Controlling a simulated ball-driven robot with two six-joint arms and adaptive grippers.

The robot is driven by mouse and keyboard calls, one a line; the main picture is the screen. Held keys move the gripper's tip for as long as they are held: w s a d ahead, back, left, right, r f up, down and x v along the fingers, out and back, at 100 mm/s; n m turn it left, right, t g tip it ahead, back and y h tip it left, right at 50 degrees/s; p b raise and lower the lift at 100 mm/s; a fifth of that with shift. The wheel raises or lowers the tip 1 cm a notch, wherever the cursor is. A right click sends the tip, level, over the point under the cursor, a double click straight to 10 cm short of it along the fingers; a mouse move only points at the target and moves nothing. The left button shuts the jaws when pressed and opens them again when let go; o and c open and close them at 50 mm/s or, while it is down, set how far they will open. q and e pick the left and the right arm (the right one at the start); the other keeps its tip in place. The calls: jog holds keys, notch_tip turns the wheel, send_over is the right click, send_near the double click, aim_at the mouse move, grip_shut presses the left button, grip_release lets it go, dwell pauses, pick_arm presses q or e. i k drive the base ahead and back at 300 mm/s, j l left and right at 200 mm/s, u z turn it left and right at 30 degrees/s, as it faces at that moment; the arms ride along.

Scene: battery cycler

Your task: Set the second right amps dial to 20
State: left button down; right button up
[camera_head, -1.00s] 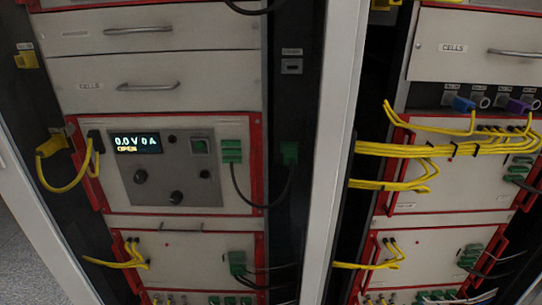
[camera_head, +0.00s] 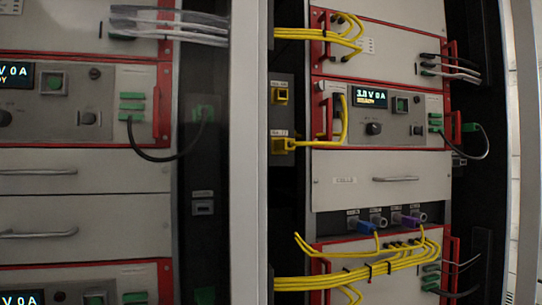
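In the head view, the right cabinet holds a grey panel with a lit display (camera_head: 370,97) reading about 3.0 V 0 A, with a small yellow line below. Beside it are a square green-lit button (camera_head: 400,105), a black dial (camera_head: 373,128) and a smaller dark dial (camera_head: 417,130). Dial markings are too small to read, so I cannot tell which dial is amps or where it points. Neither of my grippers is in view.
A pale vertical post (camera_head: 249,150) divides the cabinets. A yellow cable (camera_head: 344,120) runs left of the right panel, and a dark cable (camera_head: 487,148) hangs at its right. A drawer (camera_head: 380,180) lies below. The left cabinet has another dial panel (camera_head: 75,105).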

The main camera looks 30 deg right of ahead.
aim_at(373, 129)
jog(key=z, duration=1.65)
